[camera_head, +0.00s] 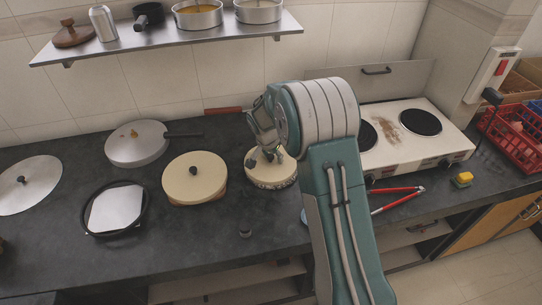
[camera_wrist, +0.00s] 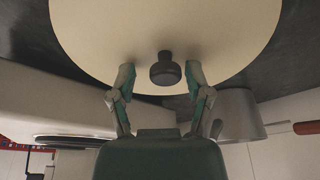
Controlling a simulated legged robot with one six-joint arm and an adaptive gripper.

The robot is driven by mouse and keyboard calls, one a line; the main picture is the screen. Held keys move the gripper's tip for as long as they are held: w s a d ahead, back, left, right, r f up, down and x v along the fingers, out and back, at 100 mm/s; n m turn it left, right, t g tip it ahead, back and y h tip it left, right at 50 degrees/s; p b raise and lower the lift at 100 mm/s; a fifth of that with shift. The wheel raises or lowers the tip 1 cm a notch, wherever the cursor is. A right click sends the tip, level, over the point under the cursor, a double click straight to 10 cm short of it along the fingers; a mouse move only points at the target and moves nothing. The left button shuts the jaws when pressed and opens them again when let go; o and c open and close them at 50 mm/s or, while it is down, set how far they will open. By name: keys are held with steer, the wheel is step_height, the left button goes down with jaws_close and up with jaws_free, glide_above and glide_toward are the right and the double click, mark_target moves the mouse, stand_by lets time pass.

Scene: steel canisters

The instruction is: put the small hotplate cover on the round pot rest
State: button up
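A cream round cover with a dark knob, which I take as the small hotplate cover (camera_head: 284,177), is on the counter left of the hotplate, partly hidden by my arm. In the wrist view its cream top (camera_wrist: 95,35) fills the upper part. My gripper (camera_wrist: 160,78) is open, with one finger on each side of the black knob (camera_wrist: 166,70) and gaps showing. In the head view my gripper (camera_head: 268,148) is over this cover. A round black-rimmed piece with a pale square inside, likely the round pot rest (camera_head: 90,222), lies at the left.
A shelf (camera_head: 170,42) hangs above.

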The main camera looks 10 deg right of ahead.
mark_target(267, 167)
steer(key=s+a+r+n, duration=0.1)
steer(key=s+r, duration=0.3)
steer(key=r, duration=0.6)
steer(key=s+r+n, duration=0.1)
steer(key=s+r, duration=0.4)
steer(key=r, duration=0.4)
steer(key=s+r+n+t+y, duration=0.1)
steer(key=s+r+n, duration=0.1)
steer(key=s, duration=1.1)
steer(key=s+r+n+t+y, duration=0.1)
steer(key=s+n, duration=0.4)
steer(key=s, duration=0.8)
step_height(267, 167, up, 2)
steer(key=shift+d+r+t, duration=0.25)
steer(key=shift+d+t, duration=0.1)
steer(key=shift+t, duration=0.35)
